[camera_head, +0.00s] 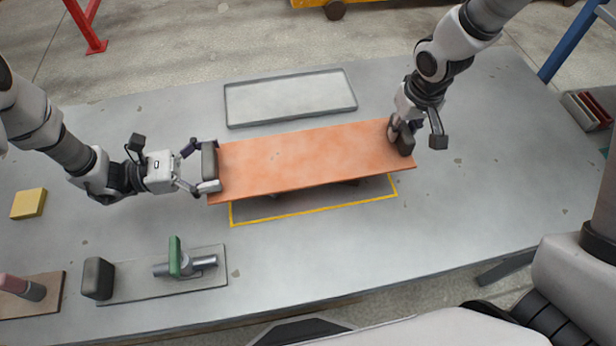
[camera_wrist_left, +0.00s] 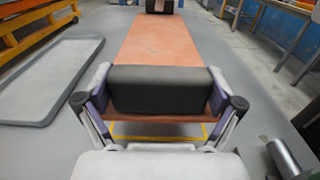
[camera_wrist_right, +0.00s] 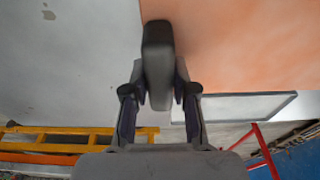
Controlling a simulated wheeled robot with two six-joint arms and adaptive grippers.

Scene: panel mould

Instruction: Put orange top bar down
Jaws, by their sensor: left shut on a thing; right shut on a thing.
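The orange top bar (camera_head: 305,158) is a long flat board, roughly level, spanning between my two grippers. It appears a little above the table, over a yellow outline (camera_head: 315,211) whose far part it hides. Dark bits show under its near edge. My left gripper (camera_head: 208,166) is shut at its left end, around a dark grey block (camera_wrist_left: 160,90) there. My right gripper (camera_head: 401,137) is shut at its right end, at another dark grey block (camera_wrist_right: 158,62). In the left wrist view the bar (camera_wrist_left: 165,45) runs away from the gripper. How the blocks join the bar is unclear.
An empty grey tray (camera_head: 290,122) lies just behind the bar. A grey board (camera_head: 130,291) with a green-handled tool (camera_head: 176,257) and a dark block (camera_head: 97,278) lies at front left. A yellow block (camera_head: 28,204) is at left. The table right of the outline is clear.

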